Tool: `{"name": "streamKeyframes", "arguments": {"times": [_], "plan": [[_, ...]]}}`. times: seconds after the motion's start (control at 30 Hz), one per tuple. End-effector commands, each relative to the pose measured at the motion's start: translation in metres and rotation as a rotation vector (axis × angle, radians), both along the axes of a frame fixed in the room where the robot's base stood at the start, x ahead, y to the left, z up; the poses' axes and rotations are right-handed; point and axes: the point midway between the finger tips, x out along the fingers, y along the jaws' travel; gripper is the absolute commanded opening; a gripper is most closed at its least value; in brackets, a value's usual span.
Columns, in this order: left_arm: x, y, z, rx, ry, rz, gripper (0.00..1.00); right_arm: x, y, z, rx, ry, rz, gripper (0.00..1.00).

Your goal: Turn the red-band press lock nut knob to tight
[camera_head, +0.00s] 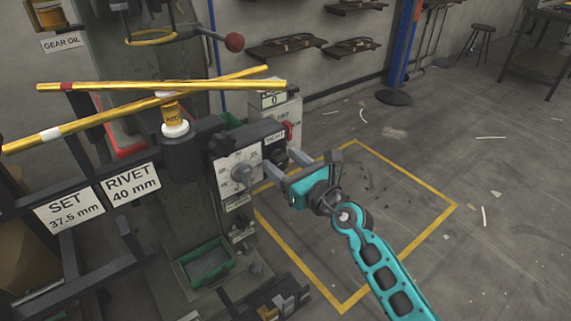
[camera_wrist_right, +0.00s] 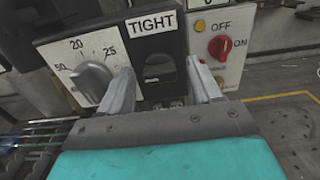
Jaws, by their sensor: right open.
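The black lock nut knob (camera_wrist_right: 159,68) sits under a white TIGHT label (camera_wrist_right: 152,23) in the right wrist view. In the head view the knob (camera_head: 276,152) is partly hidden by its housing and my gripper. A long yellow bar with a red band (camera_head: 66,86) crosses the press at the upper left. My right gripper (camera_head: 286,164) is open and points at the panel. In the wrist view its two fingers (camera_wrist_right: 160,88) are on either side below the knob, and I see no clear contact. My left gripper is not in view.
A grey dial (camera_wrist_right: 90,80) with numbers is left of the knob. A red ON/OFF switch (camera_wrist_right: 219,47) is to its right. A second yellow bar has a white band (camera_head: 50,133). A green tray (camera_head: 207,262) is below.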

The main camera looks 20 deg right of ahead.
Motion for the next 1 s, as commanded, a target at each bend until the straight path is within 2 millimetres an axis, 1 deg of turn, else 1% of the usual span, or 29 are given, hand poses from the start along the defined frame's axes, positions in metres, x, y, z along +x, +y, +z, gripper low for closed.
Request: {"name": "streamKeyframes", "arguments": {"times": [0.2, 0.23, 0.8, 1.0], "plan": [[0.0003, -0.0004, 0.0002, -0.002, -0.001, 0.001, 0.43, 0.0003, 0.0001, 0.0001, 0.0, 0.0, 0.0, 0.64], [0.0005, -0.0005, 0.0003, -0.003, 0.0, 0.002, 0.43, 0.0003, 0.0001, 0.0001, 0.0, 0.0, 0.0, 0.62], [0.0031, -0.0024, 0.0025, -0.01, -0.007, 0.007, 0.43, 0.0, -0.0003, 0.0, 0.0, 0.0, 0.0, 0.08], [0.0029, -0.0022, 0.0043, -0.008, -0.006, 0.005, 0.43, 0.0, -0.0003, 0.0005, 0.013, 0.005, 0.0, 0.08]]}}
